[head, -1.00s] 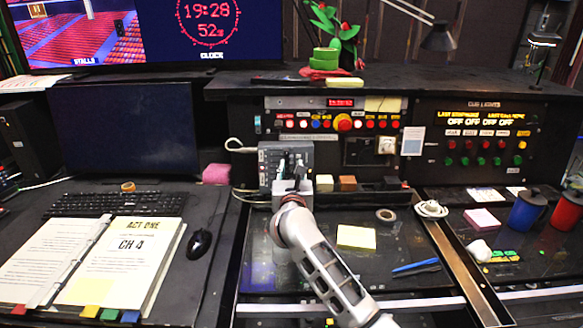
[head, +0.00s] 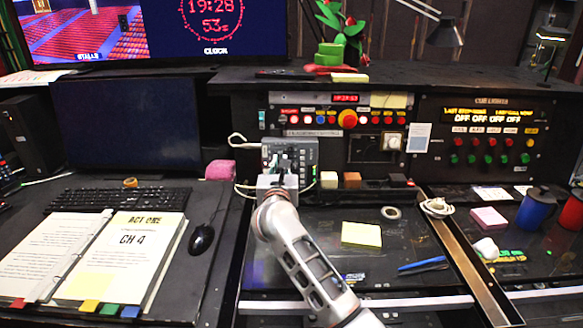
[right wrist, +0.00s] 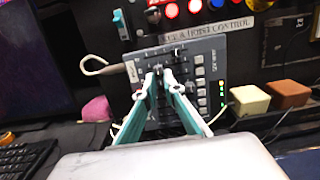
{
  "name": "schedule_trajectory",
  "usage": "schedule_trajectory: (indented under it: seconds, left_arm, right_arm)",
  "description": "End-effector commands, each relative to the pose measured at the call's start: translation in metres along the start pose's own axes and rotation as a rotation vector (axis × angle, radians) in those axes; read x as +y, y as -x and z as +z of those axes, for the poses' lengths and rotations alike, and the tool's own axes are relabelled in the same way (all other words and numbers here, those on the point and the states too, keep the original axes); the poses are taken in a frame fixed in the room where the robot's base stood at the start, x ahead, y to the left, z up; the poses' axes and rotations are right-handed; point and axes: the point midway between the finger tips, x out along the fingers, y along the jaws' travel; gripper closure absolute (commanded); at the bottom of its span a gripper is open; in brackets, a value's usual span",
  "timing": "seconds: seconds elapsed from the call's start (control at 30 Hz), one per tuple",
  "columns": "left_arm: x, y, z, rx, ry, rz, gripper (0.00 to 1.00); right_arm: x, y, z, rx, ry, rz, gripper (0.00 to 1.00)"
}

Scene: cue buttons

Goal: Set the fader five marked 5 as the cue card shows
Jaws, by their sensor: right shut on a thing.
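The grey fader box (head: 299,150) stands upright below the button panel, left of centre in the head view. It also shows in the right wrist view (right wrist: 205,60), with several dark slots and pale buttons on its right. My right gripper (head: 281,176) is in front of its lower left part. In the right wrist view the fingertips (right wrist: 163,74) are closed together at the box face, shut on a small fader knob, mostly hidden between them. The fader numbers are too small to read. A pale card (head: 418,138) hangs right of the panel; its content is unreadable. My left gripper is out of view.
A white cable (head: 237,140) loops left of the box. A cream block (head: 328,180) and a brown block (head: 352,180) sit close on its right. A yellow note pad (head: 361,234) and tape roll (head: 391,212) lie on the desk. The red button (head: 347,119) is above.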

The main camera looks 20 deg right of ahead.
Motion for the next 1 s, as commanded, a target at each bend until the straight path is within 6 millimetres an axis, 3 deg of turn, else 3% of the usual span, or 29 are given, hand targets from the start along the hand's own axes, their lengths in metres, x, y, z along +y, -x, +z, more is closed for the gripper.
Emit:
schedule_trajectory:
  seconds: [0.23,0.3,0.33,0.73,1.0]
  left_arm:
    - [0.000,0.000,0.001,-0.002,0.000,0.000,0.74]
    - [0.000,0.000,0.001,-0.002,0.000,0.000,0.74]
    - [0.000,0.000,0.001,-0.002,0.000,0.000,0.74]
    - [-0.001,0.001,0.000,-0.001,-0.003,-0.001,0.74]
    - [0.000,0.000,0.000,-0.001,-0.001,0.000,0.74]
  right_arm:
    - [0.001,0.000,0.000,0.000,0.002,-0.001,1.00]
    - [0.001,0.000,0.000,0.001,0.002,-0.001,0.78]
    - [0.001,0.000,0.000,0.001,0.002,-0.001,0.74]
    - [0.001,0.003,0.000,0.000,0.001,0.000,0.74]
    - [0.001,0.037,-0.001,0.001,-0.001,0.001,0.74]
